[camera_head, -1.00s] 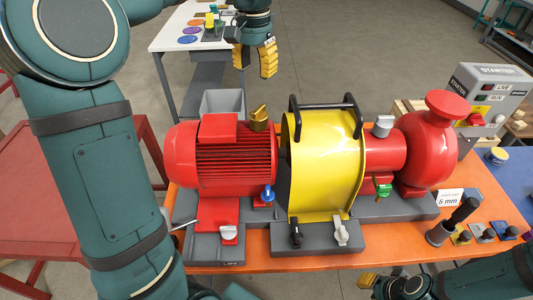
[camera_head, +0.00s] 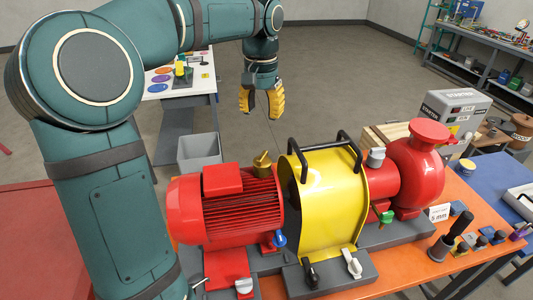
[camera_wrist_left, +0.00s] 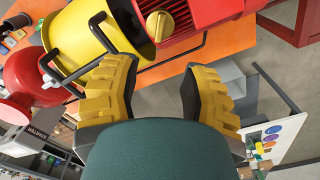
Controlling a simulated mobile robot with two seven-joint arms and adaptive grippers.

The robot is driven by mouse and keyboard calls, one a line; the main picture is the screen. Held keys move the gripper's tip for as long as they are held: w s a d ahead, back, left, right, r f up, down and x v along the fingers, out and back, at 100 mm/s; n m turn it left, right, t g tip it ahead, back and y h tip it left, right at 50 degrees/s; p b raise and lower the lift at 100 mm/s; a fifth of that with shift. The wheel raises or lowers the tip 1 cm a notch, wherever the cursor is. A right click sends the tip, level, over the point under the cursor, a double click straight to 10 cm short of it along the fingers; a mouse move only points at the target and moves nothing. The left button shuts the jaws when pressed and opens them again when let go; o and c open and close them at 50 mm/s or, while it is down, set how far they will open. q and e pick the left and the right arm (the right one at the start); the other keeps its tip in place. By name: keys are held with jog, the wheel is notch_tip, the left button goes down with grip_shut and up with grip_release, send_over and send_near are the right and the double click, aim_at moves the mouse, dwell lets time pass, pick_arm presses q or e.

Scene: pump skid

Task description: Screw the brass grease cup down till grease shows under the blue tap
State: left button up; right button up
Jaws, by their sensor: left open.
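The brass grease cup (camera_head: 262,162) stands on top of the red motor (camera_head: 228,210), at its right end; it also shows in the left wrist view (camera_wrist_left: 158,25), beyond the fingertips. The blue tap (camera_head: 279,240) sits low at the motor's right end, in front of the grease cup. No grease can be made out under it at this size. My left gripper (camera_head: 261,112) is open and empty, fingers pointing down, in the air behind the motor and apart from the cup. Its two yellow fingers also show in the left wrist view (camera_wrist_left: 160,65). My right gripper is out of view.
The yellow guard (camera_head: 328,205) with black handles stands right of the cup, with the red pump (camera_head: 415,170) beyond it. A grey bin (camera_head: 198,152) is behind the motor. A starter box (camera_head: 455,112) is at the back right. Space around my left gripper is clear.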

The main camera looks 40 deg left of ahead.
aim_at(262, 154)
pick_arm(q)
notch_tip(262, 154, down, 14)
jog(key=shift+r+b, duration=0.25)
jog(key=shift+b, duration=0.3)
grip_shut()
